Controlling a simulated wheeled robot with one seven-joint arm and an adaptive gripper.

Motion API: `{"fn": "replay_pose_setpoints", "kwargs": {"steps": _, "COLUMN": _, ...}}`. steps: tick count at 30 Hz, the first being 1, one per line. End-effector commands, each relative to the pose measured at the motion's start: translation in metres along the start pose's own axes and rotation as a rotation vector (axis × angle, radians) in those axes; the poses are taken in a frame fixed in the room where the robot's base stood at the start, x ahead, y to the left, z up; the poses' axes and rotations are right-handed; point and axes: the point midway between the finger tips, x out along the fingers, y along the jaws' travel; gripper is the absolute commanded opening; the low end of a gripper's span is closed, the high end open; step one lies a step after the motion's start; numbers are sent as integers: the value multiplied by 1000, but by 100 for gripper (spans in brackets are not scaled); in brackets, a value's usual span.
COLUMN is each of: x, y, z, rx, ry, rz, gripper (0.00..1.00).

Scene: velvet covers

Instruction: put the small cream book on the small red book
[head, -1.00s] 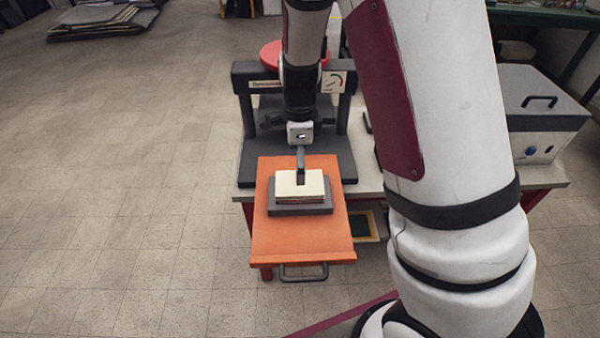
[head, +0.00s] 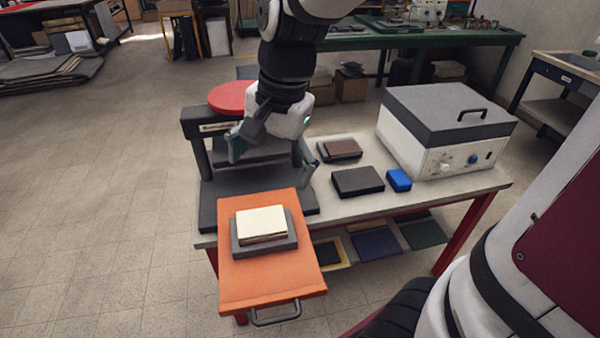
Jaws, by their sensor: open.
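A small cream book (head: 262,222) lies flat on a dark grey block (head: 264,245) on an orange board (head: 270,287). A thin brownish edge shows under its cream top; I cannot tell whether that is another book. My gripper (head: 271,160) is open and empty, its fingers spread wide above the black press behind the orange board. It is apart from the cream book. No clearly red book shows. A small brown book (head: 341,148) lies on a dark piece on the table to the right of my gripper.
A black press (head: 245,195) with a red disc (head: 230,97) stands behind the board. On the grey table (head: 390,204) are a dark book (head: 357,181), a blue block (head: 398,180) and a white box (head: 445,130) with a grey lid. Flat pieces lie on the lower shelf.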

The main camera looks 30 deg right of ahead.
Motion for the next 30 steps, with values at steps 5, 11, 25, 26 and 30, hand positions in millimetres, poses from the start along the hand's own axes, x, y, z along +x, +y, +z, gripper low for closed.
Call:
{"fn": "replay_pose_setpoints", "kwargs": {"steps": 5, "x": -38, "y": 39, "z": 29, "rx": -363, "ry": 68, "rz": -46, "gripper": 93}}
{"fn": "replay_pose_setpoints", "kwargs": {"steps": 11, "x": -59, "y": 81, "z": 56, "rx": -729, "ry": 167, "rz": -32, "gripper": 93}}
{"fn": "replay_pose_setpoints", "kwargs": {"steps": 25, "x": -64, "y": 109, "z": 71, "rx": -973, "ry": 238, "rz": 14, "gripper": 93}}
{"fn": "replay_pose_setpoints", "kwargs": {"steps": 26, "x": -64, "y": 109, "z": 71, "rx": -973, "ry": 238, "rz": 14, "gripper": 93}}
{"fn": "replay_pose_setpoints", "kwargs": {"steps": 30, "x": -68, "y": 108, "z": 71, "rx": -972, "ry": 241, "rz": 12, "gripper": 93}}
